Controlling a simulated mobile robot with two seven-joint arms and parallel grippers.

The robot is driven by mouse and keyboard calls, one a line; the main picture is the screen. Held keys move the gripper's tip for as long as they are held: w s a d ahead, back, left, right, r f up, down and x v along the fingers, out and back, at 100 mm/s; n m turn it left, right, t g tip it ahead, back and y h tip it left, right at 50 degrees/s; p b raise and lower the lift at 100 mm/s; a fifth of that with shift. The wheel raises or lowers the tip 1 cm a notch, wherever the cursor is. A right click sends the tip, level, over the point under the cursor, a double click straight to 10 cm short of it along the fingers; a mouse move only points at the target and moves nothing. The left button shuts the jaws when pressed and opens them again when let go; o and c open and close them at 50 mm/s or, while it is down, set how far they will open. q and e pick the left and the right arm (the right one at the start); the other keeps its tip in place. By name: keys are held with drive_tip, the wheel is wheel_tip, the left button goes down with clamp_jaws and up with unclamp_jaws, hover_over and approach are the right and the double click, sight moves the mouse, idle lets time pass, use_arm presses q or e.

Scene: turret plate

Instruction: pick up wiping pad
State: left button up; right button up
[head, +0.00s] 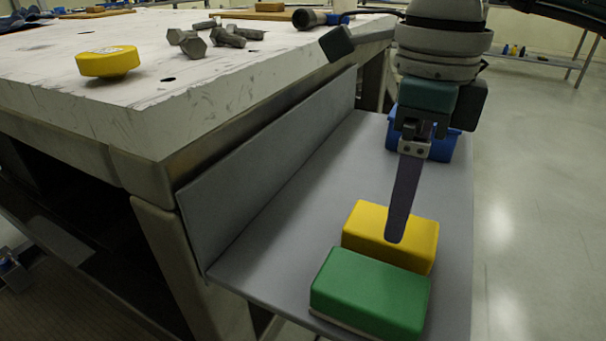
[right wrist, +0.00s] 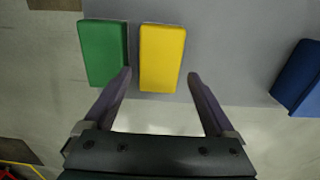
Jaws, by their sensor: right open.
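Two block-shaped pads lie side by side on the grey side shelf in the head view: a yellow one (head: 372,233) and a green one (head: 370,293) with a pale underside, nearer the front. Which of them is the wiping pad is not marked. My right gripper (head: 396,238) is open and empty, pointing down at the yellow pad. In the right wrist view, its fingertips (right wrist: 159,75) spread on either side of the yellow pad (right wrist: 162,50). The left fingertip is by the gap to the green pad (right wrist: 103,52). Contact cannot be told. My left gripper is not in view.
The grey shelf (head: 290,240) has an upright plate along the worktable. A blue bin (head: 440,146) stands farther back on it, also seen in the right wrist view (right wrist: 298,78). Floor at right is clear.

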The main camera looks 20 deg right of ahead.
sight(362, 232)
wheel_tip(362, 232, down, 5)
drive_tip(key=shift+f+b, duration=0.15)
drive_tip(key=shift+b, duration=0.3)
drive_tip(key=c, duration=1.2)
